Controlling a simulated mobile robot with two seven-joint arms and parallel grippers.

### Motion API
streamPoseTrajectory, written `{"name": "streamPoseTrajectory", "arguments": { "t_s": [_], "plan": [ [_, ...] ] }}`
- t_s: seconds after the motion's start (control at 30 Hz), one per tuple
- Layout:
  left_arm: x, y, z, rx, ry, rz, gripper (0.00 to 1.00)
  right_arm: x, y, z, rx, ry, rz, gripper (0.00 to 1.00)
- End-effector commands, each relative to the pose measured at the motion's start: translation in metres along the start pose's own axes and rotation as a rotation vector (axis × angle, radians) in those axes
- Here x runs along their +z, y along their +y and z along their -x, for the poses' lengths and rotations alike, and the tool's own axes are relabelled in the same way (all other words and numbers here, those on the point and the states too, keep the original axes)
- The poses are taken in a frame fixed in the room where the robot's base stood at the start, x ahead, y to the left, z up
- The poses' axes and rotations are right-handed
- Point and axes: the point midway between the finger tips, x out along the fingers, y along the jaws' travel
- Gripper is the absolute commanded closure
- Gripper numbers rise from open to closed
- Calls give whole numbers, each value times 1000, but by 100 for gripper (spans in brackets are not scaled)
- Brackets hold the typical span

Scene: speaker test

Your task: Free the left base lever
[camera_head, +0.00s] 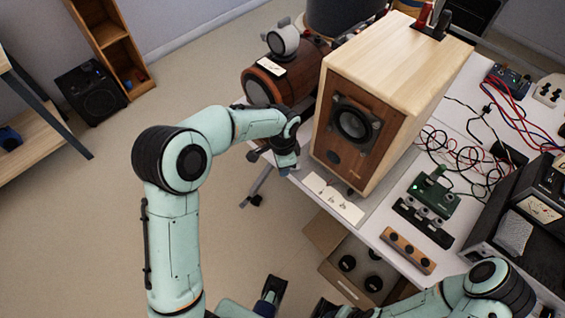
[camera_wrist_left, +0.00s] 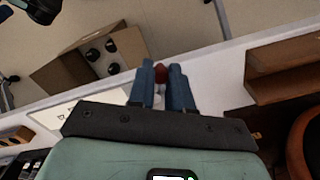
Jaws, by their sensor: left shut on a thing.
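The pale wooden speaker (camera_head: 385,70) stands on the white bench, its brown front with a black driver facing me. My left gripper (camera_head: 288,168) is low beside the speaker's left front edge, at the bench edge. In the left wrist view its blue fingers (camera_wrist_left: 161,84) are shut on a small red-brown knob (camera_wrist_left: 160,73), which looks like the left base lever's end. The rest of that lever is hidden by the fingers. A small dark part (camera_head: 350,192) shows under the speaker's front. My right arm is at the bottom right; its finger state is unclear.
A white labelled plate (camera_head: 333,198) lies before the speaker. A brown motor-like unit (camera_head: 270,82) is close behind my left wrist. An open cardboard box (camera_head: 325,235) with black round parts is below the bench edge. Cables and a green board (camera_head: 432,190) crowd the right.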

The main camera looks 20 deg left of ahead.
Motion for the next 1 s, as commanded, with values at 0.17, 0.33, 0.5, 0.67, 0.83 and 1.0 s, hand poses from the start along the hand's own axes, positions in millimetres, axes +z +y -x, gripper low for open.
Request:
{"name": "streamPoseTrajectory", "arguments": {
  "t_s": [0.17, 0.33, 0.5, 0.67, 0.83, 1.0],
  "plan": [
    [0, 4, 1, -2, 1, 95, 100, -1, 0, -1, -1, 2, 0, 57],
    [-1, 7, 1, -2, 2, 152, 100, -1, 0, -2, -1, 4, 1, 57],
    [-1, 8, 1, -2, 2, 179, 100, -1, 0, -2, -1, 5, 1, 57],
    [-1, 8, 1, -1, 2, 185, 100, -2, 0, -2, -1, 5, 1, 57],
    [-1, 8, 1, -1, 2, 185, 100, -2, 0, -2, -1, 5, 1, 57],
    [-1, 8, 1, -1, 2, 184, 55, -2, 0, -2, -1, 5, 1, 57]
  ]
}}
